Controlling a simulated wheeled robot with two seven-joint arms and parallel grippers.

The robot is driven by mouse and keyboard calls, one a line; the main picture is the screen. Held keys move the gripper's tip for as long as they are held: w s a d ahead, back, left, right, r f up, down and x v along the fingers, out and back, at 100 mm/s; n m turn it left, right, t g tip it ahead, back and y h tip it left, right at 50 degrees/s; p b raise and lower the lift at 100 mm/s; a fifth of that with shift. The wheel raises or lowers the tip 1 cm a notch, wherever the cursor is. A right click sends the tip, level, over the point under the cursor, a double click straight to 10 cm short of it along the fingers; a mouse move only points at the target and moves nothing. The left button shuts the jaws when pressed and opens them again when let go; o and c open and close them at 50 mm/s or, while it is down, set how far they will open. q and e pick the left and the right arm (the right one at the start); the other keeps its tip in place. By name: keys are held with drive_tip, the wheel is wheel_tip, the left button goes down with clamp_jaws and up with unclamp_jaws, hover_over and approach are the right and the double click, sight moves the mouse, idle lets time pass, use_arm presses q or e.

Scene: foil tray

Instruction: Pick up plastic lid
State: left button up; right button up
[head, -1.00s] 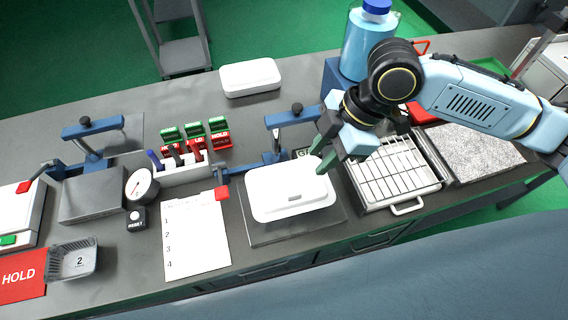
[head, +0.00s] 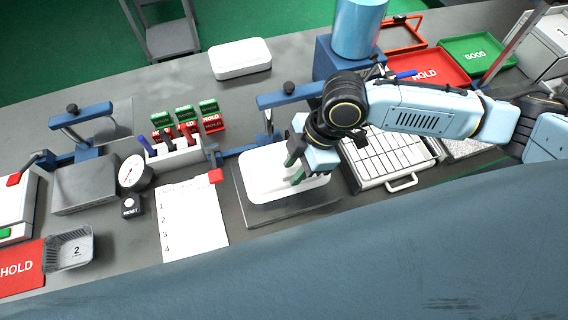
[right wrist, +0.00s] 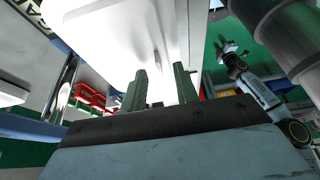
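The white plastic lid (head: 262,182) has rounded corners and lies flat over the grey plate of a blue-framed press in the head view. In the right wrist view a large white surface, likely the lid (right wrist: 125,35), fills the upper middle. My right gripper (head: 294,170) points down at the lid's right part. Its two green fingers (right wrist: 160,88) stand apart in the wrist view, with no clear hold on the lid. The small grip on the lid's top is hidden by the fingers. My left gripper (right wrist: 228,48) shows small in the right wrist view, its fingers apart.
A second white lidded box (head: 240,58) stands at the back. A wire rack (head: 390,155) is right of the lid, a numbered sheet (head: 192,222) left. Red (head: 425,68) and green (head: 478,54) trays lie at the back right. The blue press arm (head: 290,95) stands close behind the lid.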

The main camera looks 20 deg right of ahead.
drive_tip(key=shift+x, duration=0.85)
drive_tip(key=shift+c, duration=0.3)
clamp_jaws()
drive_tip(key=shift+r, duration=0.1)
